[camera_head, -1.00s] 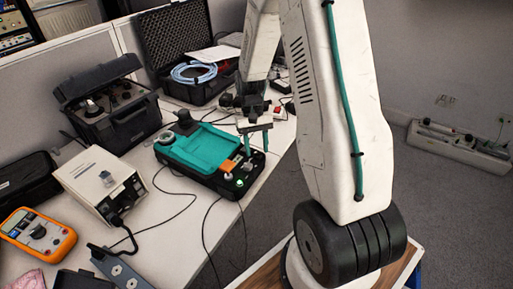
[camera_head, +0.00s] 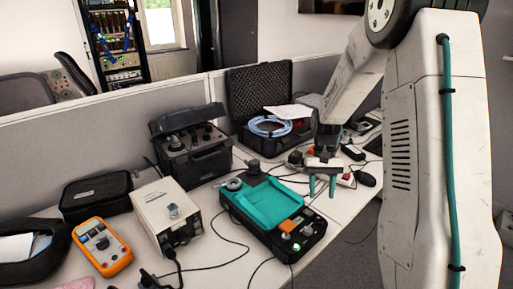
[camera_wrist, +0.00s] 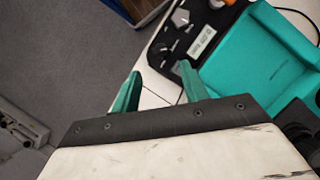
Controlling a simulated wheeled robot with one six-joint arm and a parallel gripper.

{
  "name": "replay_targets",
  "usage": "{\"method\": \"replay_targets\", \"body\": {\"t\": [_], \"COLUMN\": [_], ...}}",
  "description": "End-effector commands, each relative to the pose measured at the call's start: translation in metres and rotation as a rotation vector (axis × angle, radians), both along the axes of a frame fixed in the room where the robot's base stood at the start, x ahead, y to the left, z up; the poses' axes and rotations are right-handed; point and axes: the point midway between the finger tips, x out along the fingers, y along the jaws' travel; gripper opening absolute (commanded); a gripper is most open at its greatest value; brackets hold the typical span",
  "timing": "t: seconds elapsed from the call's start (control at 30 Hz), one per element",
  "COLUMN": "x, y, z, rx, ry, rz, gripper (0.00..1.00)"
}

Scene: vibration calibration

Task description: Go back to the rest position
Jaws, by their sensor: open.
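My gripper (camera_head: 321,190) hangs fingers-down over the table at the right side of the teal and black calibration device (camera_head: 270,202). Its two green fingers are apart with nothing between them. In the wrist view, my gripper (camera_wrist: 160,76) is open, with bare table and grey floor beyond the fingertips. The device also shows there at the upper right (camera_wrist: 257,48), apart from the fingers.
A beige box (camera_head: 165,215), orange multimeter (camera_head: 102,246) and black instrument case (camera_head: 190,150) stand left of the device. An open black case (camera_head: 260,95) with a blue cable stands behind. A power strip and mouse (camera_head: 365,179) lie right of my gripper. Dark cables cross the front table.

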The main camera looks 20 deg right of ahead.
Motion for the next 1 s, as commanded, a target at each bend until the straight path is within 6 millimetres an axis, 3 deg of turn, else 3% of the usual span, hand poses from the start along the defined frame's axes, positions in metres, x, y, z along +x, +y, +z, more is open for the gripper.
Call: {"method": "replay_targets", "body": {"t": [0.13,0.2,0.27,0.7,1.0], "x": [-0.004,-0.018,-0.030,-0.121,-0.192], "y": [0.002,0.006,0.013,0.089,0.132], "z": [-0.001,-0.003,0.007,0.122,0.169], "rx": [0.007,0.019,0.021,-0.033,-0.078], "ry": [0.013,0.043,0.050,-0.099,-0.277], "rz": [0.004,0.009,0.017,0.174,0.300], "gripper": [0.44,0.44,0.44,0.44,0.44]}}
